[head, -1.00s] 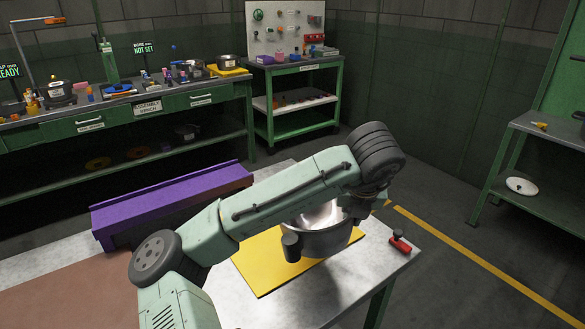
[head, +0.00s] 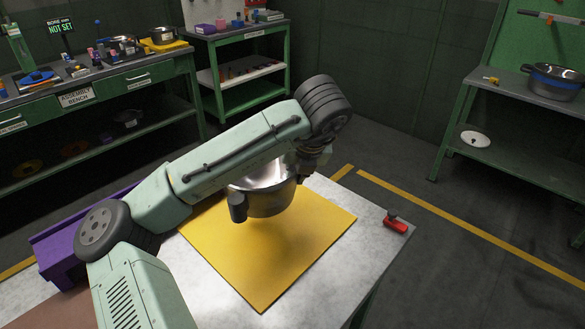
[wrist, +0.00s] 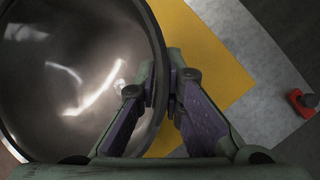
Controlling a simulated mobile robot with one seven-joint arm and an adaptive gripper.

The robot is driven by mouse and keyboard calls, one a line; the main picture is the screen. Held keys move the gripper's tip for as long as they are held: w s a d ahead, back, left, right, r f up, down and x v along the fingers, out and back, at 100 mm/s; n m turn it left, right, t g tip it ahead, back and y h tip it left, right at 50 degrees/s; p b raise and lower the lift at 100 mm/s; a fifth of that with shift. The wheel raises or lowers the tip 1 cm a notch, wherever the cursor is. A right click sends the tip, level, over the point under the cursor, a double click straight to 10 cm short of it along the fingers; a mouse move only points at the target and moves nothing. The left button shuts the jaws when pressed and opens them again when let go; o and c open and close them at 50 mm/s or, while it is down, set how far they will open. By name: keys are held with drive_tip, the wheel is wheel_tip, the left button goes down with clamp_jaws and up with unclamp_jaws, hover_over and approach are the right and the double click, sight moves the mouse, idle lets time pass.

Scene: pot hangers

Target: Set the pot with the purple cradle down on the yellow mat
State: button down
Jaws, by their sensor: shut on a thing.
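The steel pot (head: 265,203) has a dark handle on its near left side. My gripper (head: 298,178) is at its right side; the arm hides part of the pot. In the wrist view my gripper (wrist: 160,88) is shut on the rim of the pot (wrist: 75,85), with purple on both fingers. The yellow mat (head: 275,262) lies flat on the table, and the pot hangs over its far part, apparently above it. The mat also shows in the wrist view (wrist: 215,60). The purple trough-like cradle (head: 62,250) stands at the table's left, partly behind my arm.
A red clamp-like thing (head: 395,223) sits near the table's right edge. A second pot with a blue band (head: 555,82) stands on the green rack at right. The mat's near part is bare. Benches stand behind.

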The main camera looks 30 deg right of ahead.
drive_tip(key=shift+s, duration=0.1)
drive_tip(key=shift+f+b, duration=2.2)
drive_tip(key=shift+f, duration=1.6)
drive_tip(key=shift+f+b, duration=0.3)
drive_tip(key=shift+f, duration=0.25)
drive_tip(key=c, duration=1.6)
unclamp_jaws()
drive_tip(key=shift+c, duration=0.2)
drive_tip(key=w+r+p+v, duration=0.1)
drive_tip(key=w+p+v, duration=0.1)
drive_tip(key=v, duration=0.8)
drive_tip(key=w+d+r+p+v, duration=0.1)
drive_tip(key=w+p+v, duration=0.1)
drive_tip(key=v, duration=0.8)
drive_tip(key=shift+a+r+p, duration=0.25)
drive_tip(key=shift+r+p, duration=0.25)
drive_tip(key=shift+r, duration=0.05)
